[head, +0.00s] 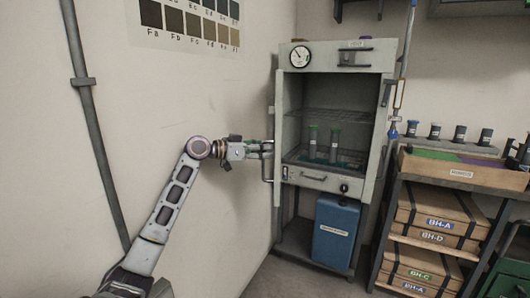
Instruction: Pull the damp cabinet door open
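The damp cabinet (382,130) is a grey-green upright case with a round dial on its top panel. Its inside is in plain view, with a wire shelf and dark-bodied, green-topped cylinders on a tray. The cabinet door (279,125) stands open at the left side, seen almost edge-on and swung out towards me. A vertical bar handle (267,170) is on the door's left face. My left gripper (268,150) is at the upper part of this handle. The fingers overlap the bar, and I cannot tell whether they are closed on it. My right gripper is not in view.
The white wall (200,100) is close to my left arm, with a pipe and a colour chart. A blue box (336,233) stands under the cabinet. On the right is a shelf rack (390,215) with labelled boxes. Floor in front of the cabinet is clear.

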